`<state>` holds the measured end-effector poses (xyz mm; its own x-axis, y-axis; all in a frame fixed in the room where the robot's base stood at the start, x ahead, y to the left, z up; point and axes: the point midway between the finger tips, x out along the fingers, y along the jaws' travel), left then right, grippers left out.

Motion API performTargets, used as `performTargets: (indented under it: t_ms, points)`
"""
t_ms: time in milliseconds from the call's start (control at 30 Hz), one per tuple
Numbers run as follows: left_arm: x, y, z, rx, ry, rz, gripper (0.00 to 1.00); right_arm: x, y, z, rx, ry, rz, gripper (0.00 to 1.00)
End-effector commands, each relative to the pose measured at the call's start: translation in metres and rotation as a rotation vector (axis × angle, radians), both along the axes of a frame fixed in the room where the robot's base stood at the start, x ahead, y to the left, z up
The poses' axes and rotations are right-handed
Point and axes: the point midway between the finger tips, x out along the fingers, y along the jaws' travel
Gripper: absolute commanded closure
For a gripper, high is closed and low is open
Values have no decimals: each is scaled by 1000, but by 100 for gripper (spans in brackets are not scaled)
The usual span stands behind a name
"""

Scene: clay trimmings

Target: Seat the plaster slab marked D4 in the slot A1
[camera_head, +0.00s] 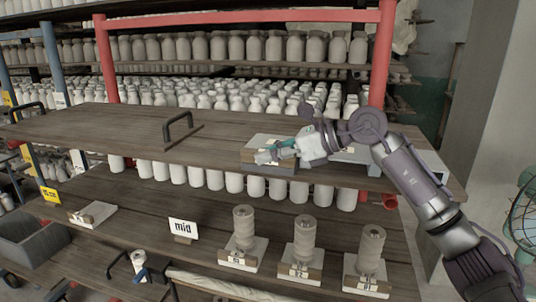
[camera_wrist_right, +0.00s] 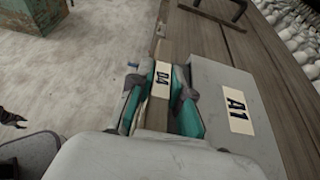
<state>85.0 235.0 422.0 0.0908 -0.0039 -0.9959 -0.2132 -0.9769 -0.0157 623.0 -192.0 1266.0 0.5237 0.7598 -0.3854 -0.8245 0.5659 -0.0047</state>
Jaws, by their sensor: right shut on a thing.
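My right gripper (camera_head: 272,153) comes in from the right over the upper shelf. Its teal fingers (camera_wrist_right: 163,98) are shut on the plaster slab marked D4 (camera_wrist_right: 161,80), which shows between them as a brown strip with a pale label. The grey block labelled A1 (camera_wrist_right: 219,84) lies right beside the slab in the wrist view. The slot's opening is hidden by the fingers, so I cannot tell how deep the slab sits. My left gripper is not in view.
A black handle (camera_head: 178,125) stands on the upper shelf board (camera_head: 105,125) to the left. A grey box (camera_head: 425,163) is partly behind my right arm. Many white bottles fill the back. Below stand several slabs bearing spools (camera_head: 243,230) and a "mid" sign (camera_head: 183,228).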

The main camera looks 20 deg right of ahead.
Motion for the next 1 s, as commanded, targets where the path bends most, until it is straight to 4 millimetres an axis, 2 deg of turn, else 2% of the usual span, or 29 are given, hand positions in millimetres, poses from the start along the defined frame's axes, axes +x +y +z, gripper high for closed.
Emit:
performTargets:
  t_ms: [833,867,1000]
  points:
    - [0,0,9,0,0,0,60,17,-11,2,2,-3,-1,100]
    - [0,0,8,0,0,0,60,17,-11,2,2,-2,0,79]
    - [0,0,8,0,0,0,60,17,-12,1,2,-3,-1,55]
